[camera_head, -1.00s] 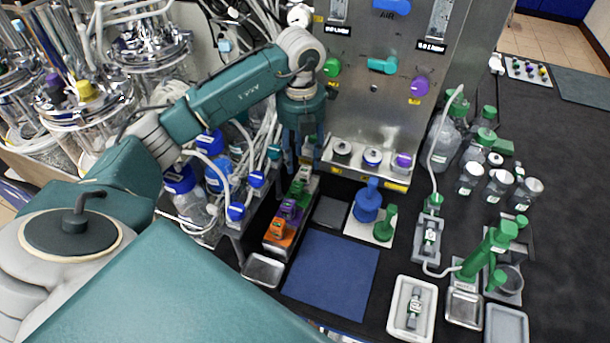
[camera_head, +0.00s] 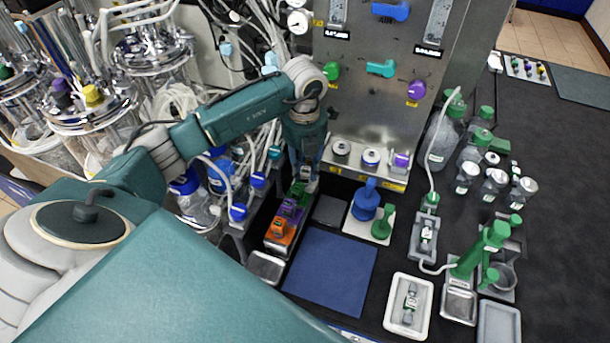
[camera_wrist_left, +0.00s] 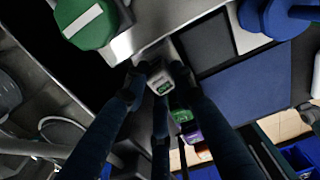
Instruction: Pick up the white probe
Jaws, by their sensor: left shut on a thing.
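The white probe (camera_wrist_left: 161,82), a pale block with a green label, sits between my left gripper's fingertips (camera_wrist_left: 157,77) in the left wrist view. My left gripper is shut on it. In the head view my left gripper (camera_head: 308,168) points down at the far end of the probe rack, with a pale bit of the probe (camera_head: 311,186) showing below the fingers. The fingers hide most of it there. I cannot tell whether it is clear of the rack. My right gripper is not in view.
Green, purple (camera_head: 290,208) and orange (camera_head: 280,232) probes stand in the row in front of the white one. The steel panel (camera_head: 380,120) rises close behind. Tubes and blue-capped bottles crowd the left. A flat blue mat (camera_head: 330,272) is bare.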

